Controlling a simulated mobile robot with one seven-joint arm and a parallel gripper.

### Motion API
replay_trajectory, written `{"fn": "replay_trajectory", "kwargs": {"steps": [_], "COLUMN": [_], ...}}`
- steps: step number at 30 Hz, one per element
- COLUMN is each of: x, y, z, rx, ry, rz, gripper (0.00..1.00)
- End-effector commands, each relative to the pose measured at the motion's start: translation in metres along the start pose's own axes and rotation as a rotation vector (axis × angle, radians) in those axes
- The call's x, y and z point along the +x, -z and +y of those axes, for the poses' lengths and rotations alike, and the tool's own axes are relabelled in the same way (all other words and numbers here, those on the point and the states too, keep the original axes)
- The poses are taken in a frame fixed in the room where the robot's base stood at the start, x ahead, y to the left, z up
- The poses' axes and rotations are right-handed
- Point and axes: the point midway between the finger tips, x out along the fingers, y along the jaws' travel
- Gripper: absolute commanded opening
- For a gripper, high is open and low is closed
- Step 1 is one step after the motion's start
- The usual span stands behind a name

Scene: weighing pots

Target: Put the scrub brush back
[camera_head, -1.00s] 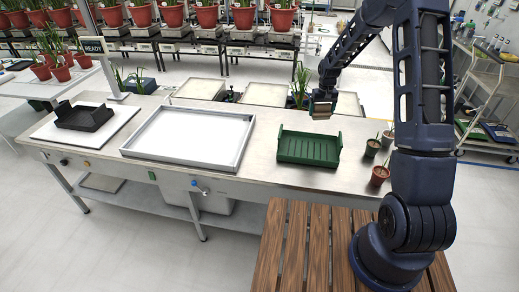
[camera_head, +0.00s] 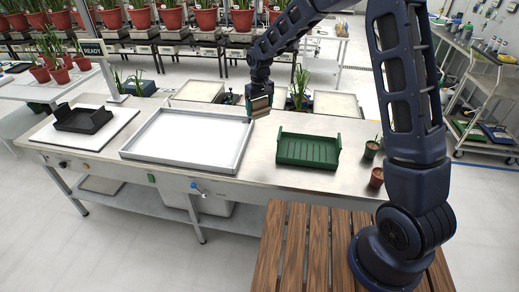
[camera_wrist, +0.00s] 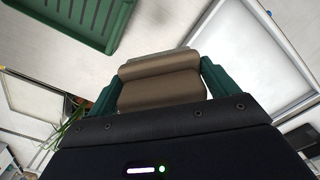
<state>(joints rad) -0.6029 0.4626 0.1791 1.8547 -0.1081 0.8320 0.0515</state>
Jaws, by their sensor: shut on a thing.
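My gripper (camera_head: 260,108) is above the back part of the steel bench, between the white tray and the green tray. It is shut on a tan-brown block, which I take to be the scrub brush (camera_wrist: 160,82). In the head view the held brush (camera_head: 261,103) hangs clear of the bench.
A ribbed green tray (camera_head: 308,150) stands right of the gripper, and a shallow white tray (camera_head: 185,140) left. A black cradle (camera_head: 85,117) sits on a white plate at far left. Small pots (camera_head: 371,149) stand at the right. Bare bench (camera_head: 258,160) lies between the trays.

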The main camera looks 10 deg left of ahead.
Motion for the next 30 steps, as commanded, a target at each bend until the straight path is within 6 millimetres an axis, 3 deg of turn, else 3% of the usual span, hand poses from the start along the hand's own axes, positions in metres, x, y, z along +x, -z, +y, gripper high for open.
{"fn": "replay_trajectory", "kwargs": {"steps": [18, 22, 30], "x": [0.128, 0.145, 0.161], "y": [-0.001, -0.001, -0.001], "z": [-0.001, -0.001, 0.000], "rx": [0.000, 0.000, 0.000], "ry": [0.000, 0.000, 0.000], "rz": [-0.004, -0.003, -0.003], "gripper": [0.61, 0.61, 0.61]}}
